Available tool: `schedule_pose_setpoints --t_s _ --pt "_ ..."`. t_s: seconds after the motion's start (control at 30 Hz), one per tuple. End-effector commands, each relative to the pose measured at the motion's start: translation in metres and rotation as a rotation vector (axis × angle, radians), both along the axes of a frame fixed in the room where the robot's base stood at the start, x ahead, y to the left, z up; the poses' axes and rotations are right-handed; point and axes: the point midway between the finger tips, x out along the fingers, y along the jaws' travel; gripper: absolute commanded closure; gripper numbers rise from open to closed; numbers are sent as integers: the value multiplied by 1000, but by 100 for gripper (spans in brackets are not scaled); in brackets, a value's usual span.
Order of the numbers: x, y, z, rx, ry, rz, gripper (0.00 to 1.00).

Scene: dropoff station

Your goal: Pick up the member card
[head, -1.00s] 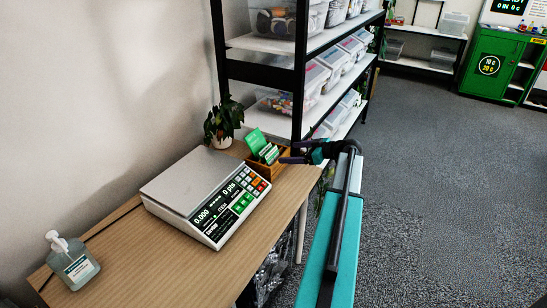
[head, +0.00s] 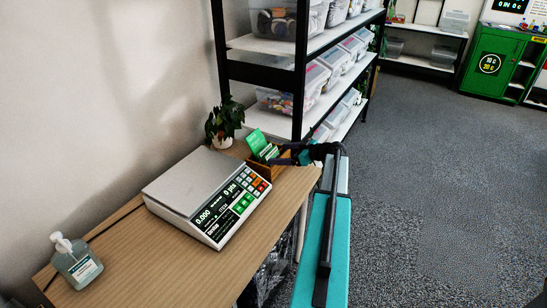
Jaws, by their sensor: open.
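A green member card (head: 256,140) stands tallest among several green and white cards in a small wooden box. The box (head: 266,172) sits at the far right corner of the wooden table, behind the scale. My gripper (head: 277,156) is at the right side of the box, its dark purple fingers pointing left toward the cards. It is open and no card shows between its fingers. The fingers overlap the right part of the box in the picture; I cannot tell whether they touch it. They hide some of the lower cards.
A scale (head: 207,193) with a keypad stands left of the box on the table (head: 125,262). A potted plant (head: 224,122) is behind the box. A sanitizer bottle (head: 77,264) is at the near left. Shelving (head: 262,122) with bins rises behind. The carpet (head: 430,200) at right is clear.

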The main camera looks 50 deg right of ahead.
Motion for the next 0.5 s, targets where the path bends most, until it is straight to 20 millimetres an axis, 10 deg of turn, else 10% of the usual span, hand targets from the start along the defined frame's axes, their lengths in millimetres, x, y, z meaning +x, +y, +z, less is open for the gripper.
schedule_pose_setpoints --t_s 0.5 --pt "22 5 -10 0 0 -1 12"
